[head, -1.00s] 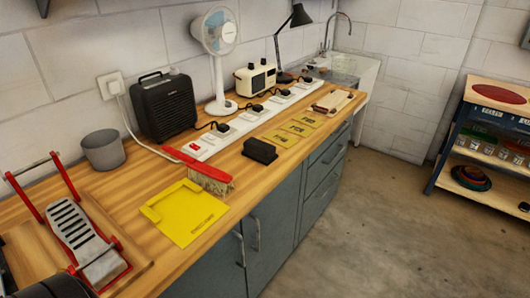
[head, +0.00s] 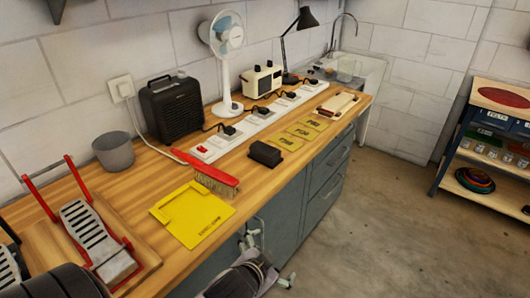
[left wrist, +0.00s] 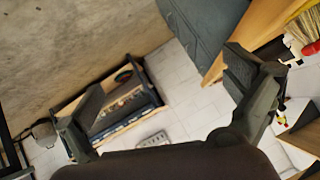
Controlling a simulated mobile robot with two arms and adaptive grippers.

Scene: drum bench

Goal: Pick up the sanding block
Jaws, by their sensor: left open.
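The sanding block appears to be the black block (head: 265,154) lying on the wooden bench near its front edge, beside the yellow sandpaper sheets (head: 303,132). My left gripper (head: 268,258) is in front of the cabinet doors, below the bench top and clear of the block. In the left wrist view its two dark fingers (left wrist: 165,80) are spread wide with nothing between them. My right gripper is not in view.
A red-handled brush (head: 215,179) and yellow dustpan (head: 192,213) lie left of the block. A white power strip (head: 262,118) runs behind it. A grey cup (head: 114,151), black heater (head: 172,109) and fan (head: 226,60) stand farther back. A shelf unit (head: 490,150) is at right.

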